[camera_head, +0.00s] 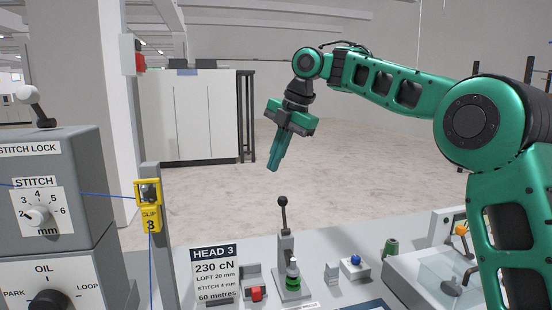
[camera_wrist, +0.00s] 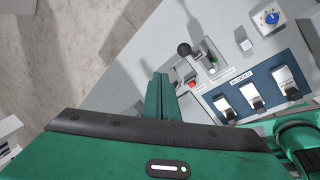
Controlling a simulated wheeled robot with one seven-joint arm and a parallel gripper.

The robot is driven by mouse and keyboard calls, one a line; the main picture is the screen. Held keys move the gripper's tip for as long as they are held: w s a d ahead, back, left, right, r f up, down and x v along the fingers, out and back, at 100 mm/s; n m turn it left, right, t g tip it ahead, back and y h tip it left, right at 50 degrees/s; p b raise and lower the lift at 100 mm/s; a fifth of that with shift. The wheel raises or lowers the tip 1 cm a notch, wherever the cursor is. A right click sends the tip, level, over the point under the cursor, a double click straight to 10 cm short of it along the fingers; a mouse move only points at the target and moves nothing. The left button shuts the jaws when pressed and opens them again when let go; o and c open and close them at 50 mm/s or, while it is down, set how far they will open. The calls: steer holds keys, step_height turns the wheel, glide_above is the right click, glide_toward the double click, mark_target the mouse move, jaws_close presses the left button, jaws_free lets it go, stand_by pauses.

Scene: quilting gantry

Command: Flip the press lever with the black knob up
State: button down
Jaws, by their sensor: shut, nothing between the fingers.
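The press lever has a black knob (camera_head: 283,201) on a thin dark stem, rising from a grey post (camera_head: 287,247) on the bench. Its stem points upward in the head view; I cannot tell how far it leans toward or away from me. A green part sits at the foot of the post. In the wrist view the black knob (camera_wrist: 184,49) shows just beyond and right of the fingertips. My gripper (camera_head: 273,168) is shut and empty, pointing down, above and slightly left of the knob, apart from it.
A lever with a white knob (camera_head: 25,94) stands on the stitch lock box (camera_head: 50,160) at left. A yellow clip (camera_head: 149,193) carries a blue thread. A red switch (camera_head: 256,293) and blue button (camera_head: 356,260) flank the post. Blue-panel switches (camera_wrist: 255,101) lie right in the wrist view.

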steer(key=shift+w+d+r, duration=0.2)
steer(key=shift+w+r, duration=0.05)
steer(key=shift+r, duration=0.35)
